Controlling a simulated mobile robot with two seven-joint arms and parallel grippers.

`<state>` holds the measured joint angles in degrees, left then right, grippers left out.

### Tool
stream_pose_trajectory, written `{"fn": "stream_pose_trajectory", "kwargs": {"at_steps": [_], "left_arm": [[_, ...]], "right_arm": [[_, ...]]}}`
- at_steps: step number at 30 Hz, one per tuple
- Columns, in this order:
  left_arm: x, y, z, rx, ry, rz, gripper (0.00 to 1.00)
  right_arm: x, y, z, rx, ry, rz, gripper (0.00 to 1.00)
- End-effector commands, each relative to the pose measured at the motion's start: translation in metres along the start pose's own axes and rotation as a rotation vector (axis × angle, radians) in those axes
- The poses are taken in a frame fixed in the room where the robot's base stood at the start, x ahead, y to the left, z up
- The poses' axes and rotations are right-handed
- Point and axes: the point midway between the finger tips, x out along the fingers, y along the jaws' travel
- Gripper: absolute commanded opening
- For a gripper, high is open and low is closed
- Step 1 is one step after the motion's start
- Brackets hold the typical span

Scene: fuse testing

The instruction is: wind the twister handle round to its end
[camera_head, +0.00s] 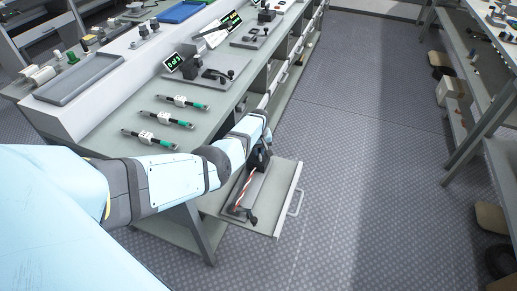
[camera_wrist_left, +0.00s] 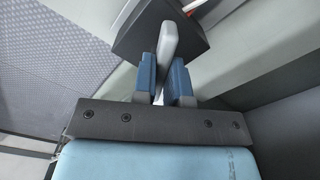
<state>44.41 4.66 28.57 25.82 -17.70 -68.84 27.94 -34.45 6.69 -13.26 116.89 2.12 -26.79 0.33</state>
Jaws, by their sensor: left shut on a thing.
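My left arm reaches across from the left in the head view. My left gripper (camera_wrist_left: 164,74) is shut on the grey twister handle (camera_wrist_left: 168,42), which stands up between its two blue fingers in the left wrist view. A dark block (camera_wrist_left: 140,38) lies just beyond the fingers. In the head view the twister base (camera_head: 237,190) sits on a pulled-out shelf (camera_head: 265,222), with a red and white striped cord (camera_head: 246,187) along it. My wrist hides the handle there. My right gripper is not in view.
The green-grey bench (camera_head: 100,140) holds several green-ended fuse pieces (camera_head: 183,102) and a tester with a lit display (camera_head: 174,61). The shelf has a front pull handle (camera_head: 296,203). The floor (camera_head: 345,150) to the right is clear up to another rack (camera_head: 470,135).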

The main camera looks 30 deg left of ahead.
Motion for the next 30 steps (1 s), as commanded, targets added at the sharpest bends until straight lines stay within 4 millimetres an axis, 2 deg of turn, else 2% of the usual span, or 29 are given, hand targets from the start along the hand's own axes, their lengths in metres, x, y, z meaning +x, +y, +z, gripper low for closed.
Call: {"fn": "stream_pose_trajectory", "kwargs": {"at_steps": [12, 30], "left_arm": [[-0.0004, -0.0007, 0.0001, 0.394, -0.001, -0.002, 0.0], [-0.0003, -0.0007, -0.0005, 0.963, 0.0, -0.002, 0.0]], "right_arm": [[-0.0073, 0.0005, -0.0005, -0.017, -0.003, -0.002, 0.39], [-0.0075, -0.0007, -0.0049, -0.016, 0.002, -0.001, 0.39]]}}
